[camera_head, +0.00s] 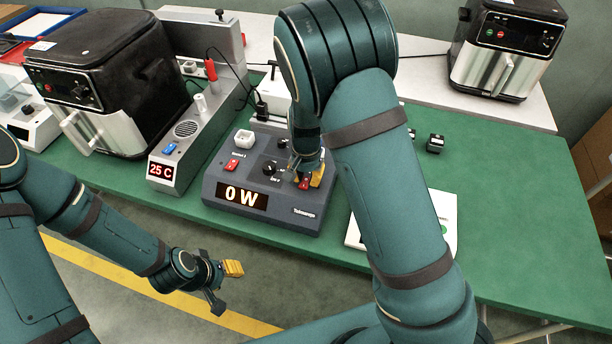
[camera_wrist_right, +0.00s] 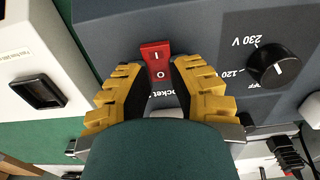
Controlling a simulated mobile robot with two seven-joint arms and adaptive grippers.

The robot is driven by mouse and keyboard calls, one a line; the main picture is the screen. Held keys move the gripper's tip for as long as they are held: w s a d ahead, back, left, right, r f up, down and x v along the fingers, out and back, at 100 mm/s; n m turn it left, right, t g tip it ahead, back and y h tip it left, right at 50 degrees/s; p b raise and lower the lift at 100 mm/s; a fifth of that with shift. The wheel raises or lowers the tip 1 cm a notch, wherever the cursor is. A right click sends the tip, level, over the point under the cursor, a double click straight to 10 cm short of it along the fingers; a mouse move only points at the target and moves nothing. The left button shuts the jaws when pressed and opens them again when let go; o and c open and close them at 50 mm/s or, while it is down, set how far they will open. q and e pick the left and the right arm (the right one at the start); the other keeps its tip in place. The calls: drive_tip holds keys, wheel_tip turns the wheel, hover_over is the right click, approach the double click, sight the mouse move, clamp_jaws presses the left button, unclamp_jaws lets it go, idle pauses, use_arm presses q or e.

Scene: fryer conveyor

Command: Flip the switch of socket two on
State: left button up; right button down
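The grey power box (camera_head: 262,224) stands on the green table, with "0 W" on its display. The red rocker switch of socket two (camera_wrist_right: 156,60) shows in the right wrist view, marked I and O, beside a partly hidden socket label. My right gripper (camera_wrist_right: 156,78) is over the box, its yellow-backed fingers apart on either side of the switch's lower end. Contact cannot be told. In the head view the gripper (camera_head: 308,180) partly covers this switch. My left gripper (camera_head: 225,285) is open and empty, low in front of the table.
Another red switch (camera_head: 232,165) and a black knob (camera_head: 269,169) sit on the box. A "25 C" unit (camera_head: 189,143) and an air fryer (camera_head: 110,80) stand left. A white device (camera_head: 448,215) lies right, partly behind my arm. A second fryer (camera_head: 505,50) stands at the back right.

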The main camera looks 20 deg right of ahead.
drive_tip(key=shift+s, duration=0.1)
idle(0.3)
drive_tip(key=shift+s+a+t+h+p, duration=0.15)
drive_tip(key=shift+t+h+p, duration=0.25)
drive_tip(key=shift+t, duration=0.2)
drive_tip(key=shift+t+h, duration=0.5)
drive_tip(key=shift+t, duration=0.1)
drive_tip(key=c, duration=0.8)
unclamp_jaws()
drive_tip(key=shift+r, duration=0.2)
